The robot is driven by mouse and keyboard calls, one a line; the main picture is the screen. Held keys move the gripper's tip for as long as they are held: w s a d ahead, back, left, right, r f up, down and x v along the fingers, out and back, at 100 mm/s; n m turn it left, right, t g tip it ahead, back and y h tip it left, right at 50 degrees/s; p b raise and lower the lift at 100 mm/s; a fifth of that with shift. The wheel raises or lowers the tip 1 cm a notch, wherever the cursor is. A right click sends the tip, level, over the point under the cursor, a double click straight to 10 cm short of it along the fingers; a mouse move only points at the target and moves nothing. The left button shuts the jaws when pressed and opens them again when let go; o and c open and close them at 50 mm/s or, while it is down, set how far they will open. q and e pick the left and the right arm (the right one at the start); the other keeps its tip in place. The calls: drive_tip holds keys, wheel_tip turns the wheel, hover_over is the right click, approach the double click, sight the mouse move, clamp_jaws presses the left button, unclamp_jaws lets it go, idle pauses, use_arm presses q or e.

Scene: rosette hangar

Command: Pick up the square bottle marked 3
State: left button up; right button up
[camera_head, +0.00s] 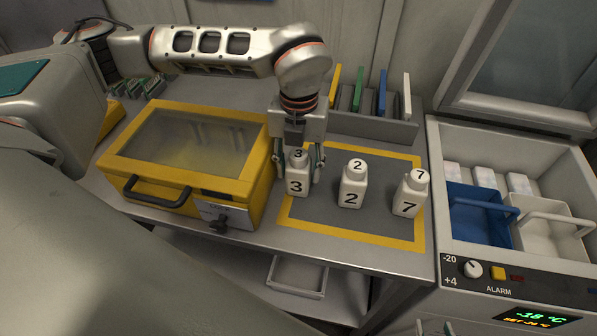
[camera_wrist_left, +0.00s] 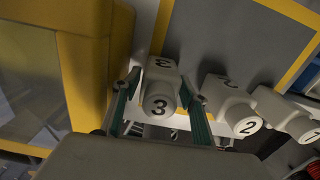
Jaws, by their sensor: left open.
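The white square bottle marked 3 (camera_head: 297,185) stands upright at the left of the grey mat (camera_head: 330,218) with a yellow border. My left gripper (camera_head: 300,177) is above it, pointing down, with one finger on each side of it. In the left wrist view the bottle marked 3 (camera_wrist_left: 160,88) lies between the two open fingers (camera_wrist_left: 163,90), with small gaps that are hard to judge. Bottles marked 2 (camera_head: 352,188) and 7 (camera_head: 409,196) stand to its right, also in the wrist view as bottle 2 (camera_wrist_left: 232,105) and bottle 7 (camera_wrist_left: 285,115).
A yellow box with a clear lid (camera_head: 185,150) stands close to the left of bottle 3. A rack with coloured dividers (camera_head: 370,125) is behind the mat. An open cooler (camera_head: 510,240) holding a blue bin (camera_head: 480,222) and a white bin is at right.

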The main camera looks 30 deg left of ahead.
sight(299, 177)
use_arm(q)
wheel_tip(299, 177, down, 3)
drive_tip(key=shift+s+f, duration=0.1)
drive_tip(key=shift+f, duration=0.05)
drive_tip(key=c, duration=1)
